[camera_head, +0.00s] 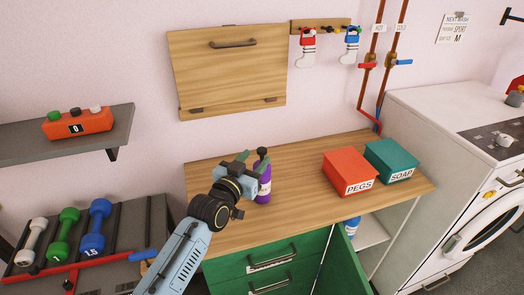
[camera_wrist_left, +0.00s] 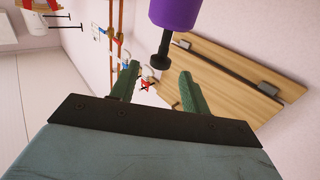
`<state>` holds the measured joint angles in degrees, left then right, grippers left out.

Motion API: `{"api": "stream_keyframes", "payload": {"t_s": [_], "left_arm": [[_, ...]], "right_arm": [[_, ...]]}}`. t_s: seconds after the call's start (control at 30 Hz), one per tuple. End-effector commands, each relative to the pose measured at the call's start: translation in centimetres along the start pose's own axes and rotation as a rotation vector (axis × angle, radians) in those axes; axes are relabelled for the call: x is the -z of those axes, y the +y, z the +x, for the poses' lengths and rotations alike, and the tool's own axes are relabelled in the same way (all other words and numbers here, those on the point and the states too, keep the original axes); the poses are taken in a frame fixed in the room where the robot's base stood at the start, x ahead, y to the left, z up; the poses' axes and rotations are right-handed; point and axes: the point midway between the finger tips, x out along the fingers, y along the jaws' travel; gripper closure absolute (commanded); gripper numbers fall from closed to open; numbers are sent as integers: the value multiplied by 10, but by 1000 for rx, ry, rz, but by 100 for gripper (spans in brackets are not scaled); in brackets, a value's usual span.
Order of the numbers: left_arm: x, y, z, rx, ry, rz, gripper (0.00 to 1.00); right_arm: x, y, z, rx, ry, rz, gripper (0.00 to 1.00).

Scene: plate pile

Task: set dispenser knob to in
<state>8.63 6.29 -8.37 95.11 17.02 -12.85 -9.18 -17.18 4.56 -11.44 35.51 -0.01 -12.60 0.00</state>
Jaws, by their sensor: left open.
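A white washing machine (camera_head: 420,125) stands at the right. A pale round knob (camera_head: 505,140) sits on the dark panel on its top; I cannot tell whether this is the dispenser knob or read its setting. My left gripper (camera_head: 243,163) is open over the wooden counter, far left of the machine. A purple bottle (camera_head: 265,188) with a black top stands upright right beside it. In the left wrist view, the two green fingers (camera_wrist_left: 160,85) are apart, and the purple bottle (camera_wrist_left: 176,12) shows above them, its black top near the gap. My right gripper is out of view.
A red PEGS box (camera_head: 345,170) and a teal SOAP box (camera_head: 392,158) stand on the counter (camera_head: 300,205). Green drawers (camera_head: 270,262) are below it. A wooden panel (camera_head: 228,72) hangs on the wall. Dumbbells (camera_head: 70,222) lie at the left.

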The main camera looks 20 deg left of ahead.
Motion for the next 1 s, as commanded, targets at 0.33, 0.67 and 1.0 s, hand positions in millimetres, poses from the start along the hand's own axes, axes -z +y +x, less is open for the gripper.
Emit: {"api": "stream_keyframes", "payload": {"t_s": [0.33,0.67,1.0], "left_arm": [[0,0,46,0,0,0,53],[0,0,51,0,0,0,53],[0,0,51,0,0,0,89]], "right_arm": [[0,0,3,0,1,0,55],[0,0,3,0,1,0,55],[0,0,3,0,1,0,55]]}}
